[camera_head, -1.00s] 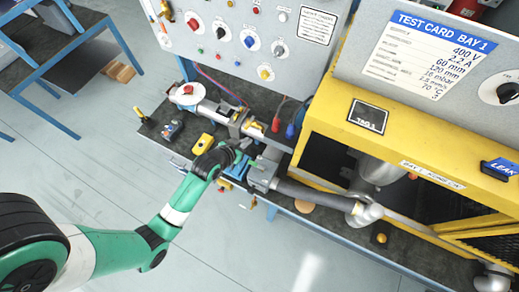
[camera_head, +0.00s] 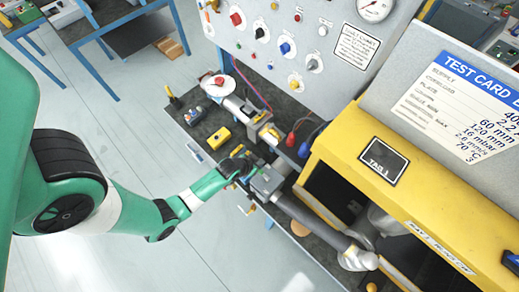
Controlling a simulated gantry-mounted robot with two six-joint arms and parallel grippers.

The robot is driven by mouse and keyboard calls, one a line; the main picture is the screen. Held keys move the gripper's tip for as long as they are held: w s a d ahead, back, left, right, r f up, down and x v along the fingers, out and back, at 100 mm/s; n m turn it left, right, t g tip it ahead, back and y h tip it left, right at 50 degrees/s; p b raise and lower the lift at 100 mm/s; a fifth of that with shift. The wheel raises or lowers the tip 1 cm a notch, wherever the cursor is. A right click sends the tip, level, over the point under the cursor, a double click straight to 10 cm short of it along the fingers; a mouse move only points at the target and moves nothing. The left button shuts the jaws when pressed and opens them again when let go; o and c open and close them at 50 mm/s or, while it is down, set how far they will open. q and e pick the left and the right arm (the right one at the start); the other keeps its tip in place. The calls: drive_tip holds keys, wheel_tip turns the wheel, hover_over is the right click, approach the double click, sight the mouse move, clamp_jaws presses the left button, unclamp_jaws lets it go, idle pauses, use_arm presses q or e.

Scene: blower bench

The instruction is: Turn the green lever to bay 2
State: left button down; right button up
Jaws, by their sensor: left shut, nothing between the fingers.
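My left arm is green and comes in from the left. Its left gripper (camera_head: 245,164) is dark, small in the picture and shut with nothing in it. It is at the grey valve block (camera_head: 267,181) in the pipe run on the dark bench, close to the block's left side. I cannot tell whether it touches the block. I cannot pick out the green lever clearly; small greenish and yellow parts beside the gripper are partly hidden by it. My right gripper is not in view.
A yellow enclosure (camera_head: 345,146) with a TAG 1 plate (camera_head: 384,161) stands right of the pipes. A grey control panel (camera_head: 285,35) with coloured knobs rises behind. A yellow device (camera_head: 219,138) lies on the bench. A grey hose (camera_head: 310,219) runs right from the block. The floor at front left is clear.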

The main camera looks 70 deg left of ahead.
use_arm(q)
drive_tip(key=b+x, duration=0.2)
drive_tip(key=x, duration=0.4)
drive_tip(key=shift+f, duration=0.2)
drive_tip(key=s, duration=0.1)
drive_tip(key=s+d+p, duration=0.1)
drive_tip(key=s+p, duration=0.1)
drive_tip(key=shift+s+d+r, duration=0.15)
drive_tip(key=shift+d+r, duration=0.2)
drive_tip(key=shift+s+d, duration=0.1)
drive_tip(key=shift+s, duration=0.05)
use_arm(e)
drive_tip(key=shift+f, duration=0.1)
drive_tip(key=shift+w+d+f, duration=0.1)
